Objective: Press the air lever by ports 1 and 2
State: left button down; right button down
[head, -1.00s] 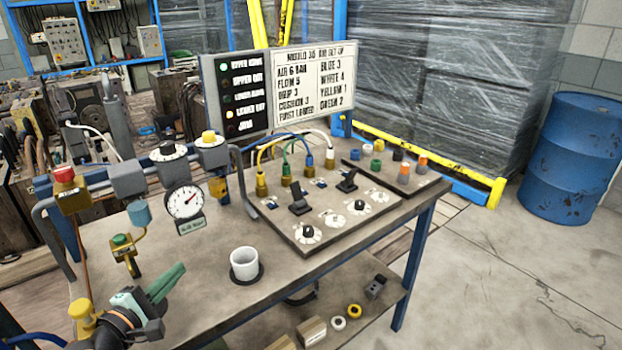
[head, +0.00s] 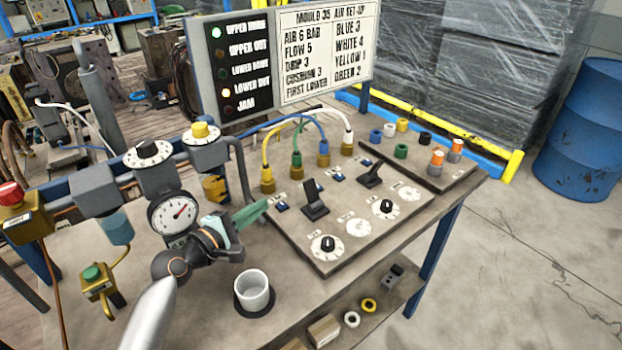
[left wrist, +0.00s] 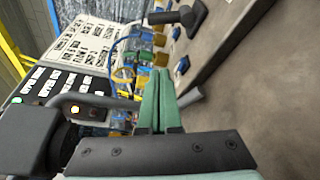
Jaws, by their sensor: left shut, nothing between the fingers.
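A black air lever (head: 314,203) stands tilted up on the bench panel (head: 340,262), in front of the yellow and green hose ports (head: 296,166). A second black lever (head: 371,175) stands to its right, near the blue and white hose ports. The port numbers are too small to read. My left gripper (head: 252,214) has green fingers, shut and empty, left of the first lever and apart from it. In the left wrist view the shut fingers (left wrist: 158,90) point towards the hose fittings, with a black lever (left wrist: 180,16) at the top. My right gripper is not in view.
A pressure gauge (head: 173,212) and regulator knobs stand left of the panel, close to my left arm. A white cup (head: 252,290) stands on the bench below the gripper. A sign board (head: 322,50) with lit green and amber lamps stands behind.

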aim_at(312, 195)
pick_arm(q)
jog(key=shift+w+d, duration=0.15)
jog(key=shift+w, duration=0.1)
jog(key=shift+s+r, duration=0.1)
jog(key=b+x, duration=0.2)
jog(key=x, duration=0.7)
jog(key=shift+d, duration=0.2)
jog(key=shift+s+d+r+p, duration=0.35)
jog(key=shift+d+p, duration=0.1)
jog(key=shift+p, duration=0.1)
jog(key=shift+s+d+r+p, duration=0.2)
jog(key=shift+d+r+p, duration=0.1)
jog(key=shift+d+p, duration=0.2)
jog(key=shift+s+d+r, duration=0.15)
jog(key=shift+s, duration=0.2)
jog(key=shift+s+d+p, duration=0.15)
jog(key=shift+p, duration=0.2)
